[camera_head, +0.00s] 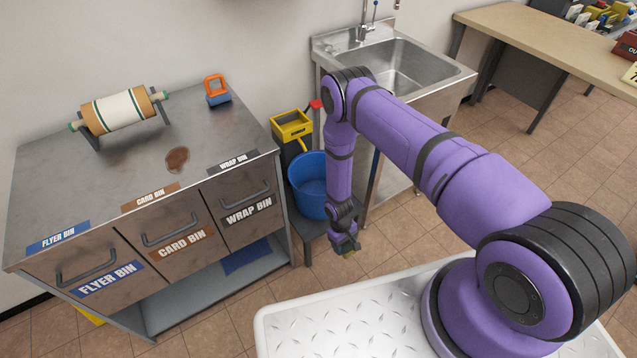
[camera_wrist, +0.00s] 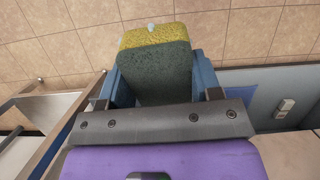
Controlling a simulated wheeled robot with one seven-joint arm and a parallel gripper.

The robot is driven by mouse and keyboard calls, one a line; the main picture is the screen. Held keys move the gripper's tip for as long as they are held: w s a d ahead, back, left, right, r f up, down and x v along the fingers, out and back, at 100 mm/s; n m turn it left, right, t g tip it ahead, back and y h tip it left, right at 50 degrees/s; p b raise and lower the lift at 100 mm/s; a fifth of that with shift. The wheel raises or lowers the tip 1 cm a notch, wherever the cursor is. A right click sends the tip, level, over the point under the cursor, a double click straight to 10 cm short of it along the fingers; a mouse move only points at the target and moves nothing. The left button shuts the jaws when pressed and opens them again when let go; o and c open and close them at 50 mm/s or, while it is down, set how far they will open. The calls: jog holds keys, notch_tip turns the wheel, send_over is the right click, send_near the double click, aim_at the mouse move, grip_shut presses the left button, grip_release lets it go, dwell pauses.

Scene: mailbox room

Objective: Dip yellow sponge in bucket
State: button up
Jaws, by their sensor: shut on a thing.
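My gripper (camera_head: 346,245) hangs pointing down, in front and to the right of the blue bucket in the picture. In the wrist view my gripper (camera_wrist: 162,78) is shut on the yellow sponge (camera_wrist: 153,36), which has a yellow edge and a dark green face. Only a small bit of the sponge shows in the head view, under the jaws. The blue bucket (camera_head: 306,186) stands upright on a low dark stand between the bin counter and the sink. My arm hides its right side. The sponge is apart from the bucket. I do not see the bucket in the wrist view.
The metal counter (camera_head: 100,187) with labelled drawers stands left of the bucket. A brown stain (camera_head: 177,159) and an orange-and-blue object (camera_head: 216,91) are on it. A yellow-topped container (camera_head: 291,126) stands behind the bucket. The sink (camera_head: 400,65) is behind my arm. Tiled floor is clear in front.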

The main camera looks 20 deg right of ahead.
jog(key=shift+r, duration=4.7)
jog(key=shift+r, duration=0.1)
notch_tip(320, 180, up, 4)
jog(key=shift+f, duration=0.1)
